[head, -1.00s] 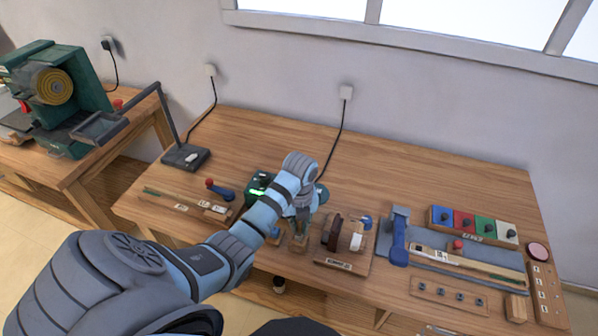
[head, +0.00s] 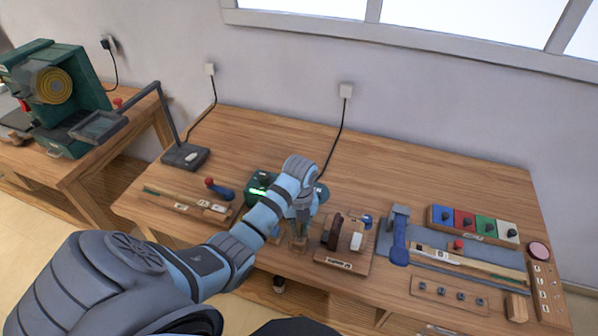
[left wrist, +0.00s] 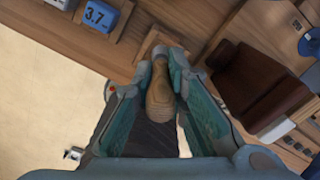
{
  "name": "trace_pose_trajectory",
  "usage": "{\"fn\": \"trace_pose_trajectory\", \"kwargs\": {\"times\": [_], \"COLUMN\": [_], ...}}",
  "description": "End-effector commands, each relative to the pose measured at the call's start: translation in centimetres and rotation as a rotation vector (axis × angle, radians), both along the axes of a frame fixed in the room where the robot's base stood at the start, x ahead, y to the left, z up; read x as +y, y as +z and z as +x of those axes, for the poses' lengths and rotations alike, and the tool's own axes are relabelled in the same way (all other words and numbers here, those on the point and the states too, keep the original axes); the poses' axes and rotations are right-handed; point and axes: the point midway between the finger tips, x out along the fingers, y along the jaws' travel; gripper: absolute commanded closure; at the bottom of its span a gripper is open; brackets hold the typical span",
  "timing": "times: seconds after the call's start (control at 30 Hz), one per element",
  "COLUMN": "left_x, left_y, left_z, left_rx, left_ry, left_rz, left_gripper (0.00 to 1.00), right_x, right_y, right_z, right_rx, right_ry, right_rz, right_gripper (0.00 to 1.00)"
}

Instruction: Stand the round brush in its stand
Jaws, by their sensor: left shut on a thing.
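My left gripper (head: 300,222) is over the front part of the bench, just left of a wooden rack with dark brown and white pieces. In the left wrist view its fingers (left wrist: 168,68) are shut on the round brush (left wrist: 160,92), whose tan, rounded wooden body shows between them. The brush's bristles cannot be made out. A small wooden block (left wrist: 153,38), which looks like the stand, lies just beyond the fingertips; I cannot tell whether the brush touches it. In the head view the gripper mostly hides the brush. My right gripper is not in view.
The rack (head: 345,262) stands close on the right; its dark brown piece (left wrist: 250,78) is near the fingers. A green device (head: 258,185) and a blue display box (left wrist: 92,14) are on the left. A blue-handled tool (head: 399,240) lies farther right.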

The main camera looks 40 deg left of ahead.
Motion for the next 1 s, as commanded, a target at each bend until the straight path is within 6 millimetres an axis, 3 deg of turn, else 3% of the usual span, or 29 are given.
{"fn": "trace_pose_trajectory", "kwargs": {"times": [1.0], "left_x": [0.0], "left_y": [-1.3], "left_z": [0.0], "left_rx": [0.000], "left_ry": [0.000], "left_rz": [0.000], "left_gripper": [1.00], "right_x": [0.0], "right_y": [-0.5], "right_z": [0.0], "right_rx": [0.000], "right_ry": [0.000], "right_rz": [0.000], "right_gripper": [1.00]}}
